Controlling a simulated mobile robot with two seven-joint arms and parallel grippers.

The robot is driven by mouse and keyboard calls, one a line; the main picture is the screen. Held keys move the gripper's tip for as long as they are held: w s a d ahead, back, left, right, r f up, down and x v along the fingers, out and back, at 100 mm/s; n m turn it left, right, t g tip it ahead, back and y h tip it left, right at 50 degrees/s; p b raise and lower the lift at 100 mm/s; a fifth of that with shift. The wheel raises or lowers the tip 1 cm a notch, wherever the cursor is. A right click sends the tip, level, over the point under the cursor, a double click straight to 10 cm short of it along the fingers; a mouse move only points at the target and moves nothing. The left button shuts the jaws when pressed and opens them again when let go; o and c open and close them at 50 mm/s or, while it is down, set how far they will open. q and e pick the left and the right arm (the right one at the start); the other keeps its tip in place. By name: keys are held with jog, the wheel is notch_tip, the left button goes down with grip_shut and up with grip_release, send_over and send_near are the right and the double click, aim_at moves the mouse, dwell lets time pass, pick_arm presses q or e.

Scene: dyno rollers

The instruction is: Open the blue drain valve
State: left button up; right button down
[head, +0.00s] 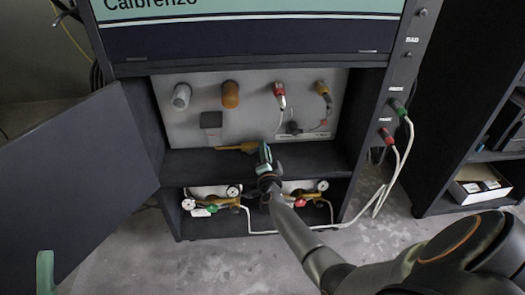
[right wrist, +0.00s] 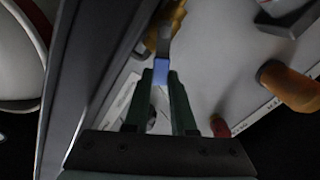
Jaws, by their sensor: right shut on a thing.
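The blue valve handle (right wrist: 160,71) shows in the right wrist view as a short blue piece beside a brass fitting (right wrist: 174,24). My right gripper (right wrist: 162,84) has its two green fingers closed around this blue piece. In the head view my right gripper (head: 265,156) reaches into the open cabinet, at the right end of a brass pipe (head: 236,148) below the back panel. The blue handle is hidden behind the gripper there. A green tip (head: 45,272) at the lower left edge looks like part of my left gripper; its jaws cannot be made out.
The open door (head: 70,185) stands at the left of the cabinet. The back panel (head: 255,115) carries grey, orange, red and yellow fittings. Gauges and hoses (head: 215,198) sit on the lower shelf. Cables (head: 400,165) hang at the right, beside a dark shelf unit (head: 460,90).

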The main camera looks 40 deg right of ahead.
pick_arm(q)
jog(key=shift+d+f+b, duration=0.15)
jog(key=shift+f+b, duration=0.3)
jog(key=shift+f, duration=0.25)
pick_arm(e)
jog(key=shift+s+d+f+m, duration=0.15)
jog(key=shift+f+m, duration=0.45)
jog(key=shift+m, duration=0.5)
pick_arm(q)
jog(key=shift+f, duration=0.1)
pick_arm(e)
jog(key=c, duration=0.7)
grip_release()
jog(key=shift+c, duration=0.2)
jog(key=shift+r, duration=0.1)
